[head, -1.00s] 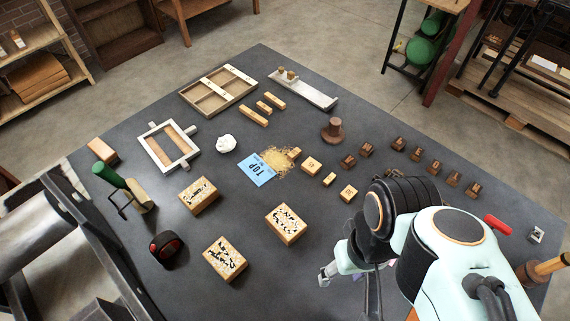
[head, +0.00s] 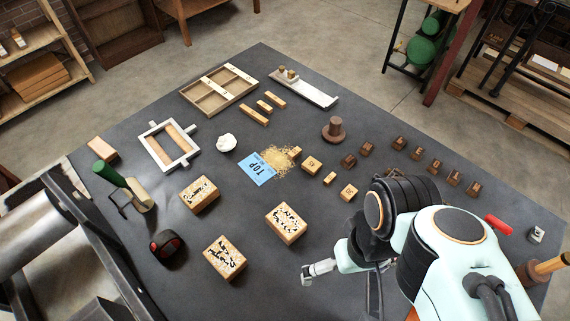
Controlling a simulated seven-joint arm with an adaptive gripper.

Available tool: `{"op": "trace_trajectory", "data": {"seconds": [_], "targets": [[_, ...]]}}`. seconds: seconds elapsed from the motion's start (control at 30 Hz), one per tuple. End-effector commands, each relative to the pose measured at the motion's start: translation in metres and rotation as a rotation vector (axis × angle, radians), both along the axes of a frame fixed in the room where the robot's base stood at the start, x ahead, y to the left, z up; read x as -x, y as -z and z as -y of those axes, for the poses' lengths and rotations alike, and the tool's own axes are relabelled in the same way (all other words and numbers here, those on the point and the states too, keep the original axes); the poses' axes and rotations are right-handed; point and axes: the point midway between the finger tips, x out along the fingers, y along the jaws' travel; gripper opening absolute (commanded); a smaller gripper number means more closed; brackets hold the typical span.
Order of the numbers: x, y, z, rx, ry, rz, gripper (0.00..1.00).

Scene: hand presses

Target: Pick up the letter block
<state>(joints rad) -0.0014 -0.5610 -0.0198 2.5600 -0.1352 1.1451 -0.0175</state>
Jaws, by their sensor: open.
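Small letter blocks lie on the dark table in the head view; which one the task means I cannot tell. Pale ones include a block with a dark mark (head: 311,164) and a similar block (head: 348,192), with a smaller plain pale piece (head: 329,179) between them. Dark brown letter blocks include one near the middle (head: 349,161) and a row to the right (head: 417,153). My gripper (head: 306,274) is open and seems empty, above the near part of the table, apart from all these blocks.
Larger blocks with black patterns (head: 286,224) lie left and beyond my gripper. A blue card (head: 256,168) lies beside yellowish grains (head: 281,159). A dark round-based knob (head: 333,129), a white frame (head: 154,161) and a wooden tray (head: 250,93) stand farther back.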

Motion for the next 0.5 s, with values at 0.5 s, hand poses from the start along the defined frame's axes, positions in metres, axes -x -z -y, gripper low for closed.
{"op": "trace_trajectory", "data": {"seconds": [0.5], "targets": [[-0.189,0.022,-0.022,0.067,-0.379,0.348,0.98]]}}
